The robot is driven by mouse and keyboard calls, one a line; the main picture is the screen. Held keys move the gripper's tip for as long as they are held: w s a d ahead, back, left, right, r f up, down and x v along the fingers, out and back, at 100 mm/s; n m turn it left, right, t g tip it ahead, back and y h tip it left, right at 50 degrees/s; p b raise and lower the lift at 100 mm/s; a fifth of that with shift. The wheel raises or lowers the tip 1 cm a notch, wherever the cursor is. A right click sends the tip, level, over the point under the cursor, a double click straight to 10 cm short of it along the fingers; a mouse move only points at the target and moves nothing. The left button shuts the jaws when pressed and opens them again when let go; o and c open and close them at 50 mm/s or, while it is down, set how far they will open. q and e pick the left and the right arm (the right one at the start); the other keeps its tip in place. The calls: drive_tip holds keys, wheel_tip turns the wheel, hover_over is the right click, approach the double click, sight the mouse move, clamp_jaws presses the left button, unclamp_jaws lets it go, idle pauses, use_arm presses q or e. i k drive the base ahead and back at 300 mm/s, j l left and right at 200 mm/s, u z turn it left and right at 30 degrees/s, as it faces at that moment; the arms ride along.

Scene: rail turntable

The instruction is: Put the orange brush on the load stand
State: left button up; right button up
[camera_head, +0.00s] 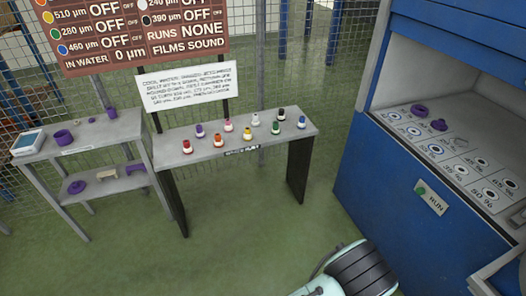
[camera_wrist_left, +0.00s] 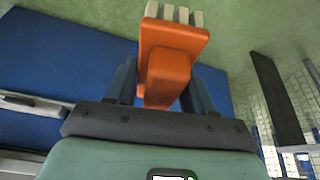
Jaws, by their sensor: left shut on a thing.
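The orange brush (camera_wrist_left: 172,42) fills the upper middle of the left wrist view. It has an orange block and handle, with pale bristles at the top of the picture. My left gripper (camera_wrist_left: 163,85) is shut on its handle, one dark blue finger on each side. Neither the brush nor the left gripper shows in the head view. I cannot tell which surface is the load stand; no sign with that name is readable. My right gripper is in neither view.
A grey table (camera_head: 174,157) holds several colored bottles. A grey shelf unit (camera_head: 99,141) at left carries purple parts and a pale brush-like piece. A blue booth (camera_head: 360,178) at right has a marked deck with purple rings. Green floor lies open between.

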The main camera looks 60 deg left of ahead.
sight(111, 130)
drive_tip(key=k+j+u, duration=0.25)
drive_tip(key=j, duration=0.15)
drive_tip(key=j+u, duration=0.25)
drive_tip(key=j, duration=0.15)
drive_tip(key=j+u, duration=0.15)
drive_tip(key=j, duration=0.3)
drive_tip(key=k+j+u, duration=0.15)
drive_tip(key=j, duration=0.25)
drive_tip(key=j+u, duration=0.2)
drive_tip(key=j, duration=2.55)
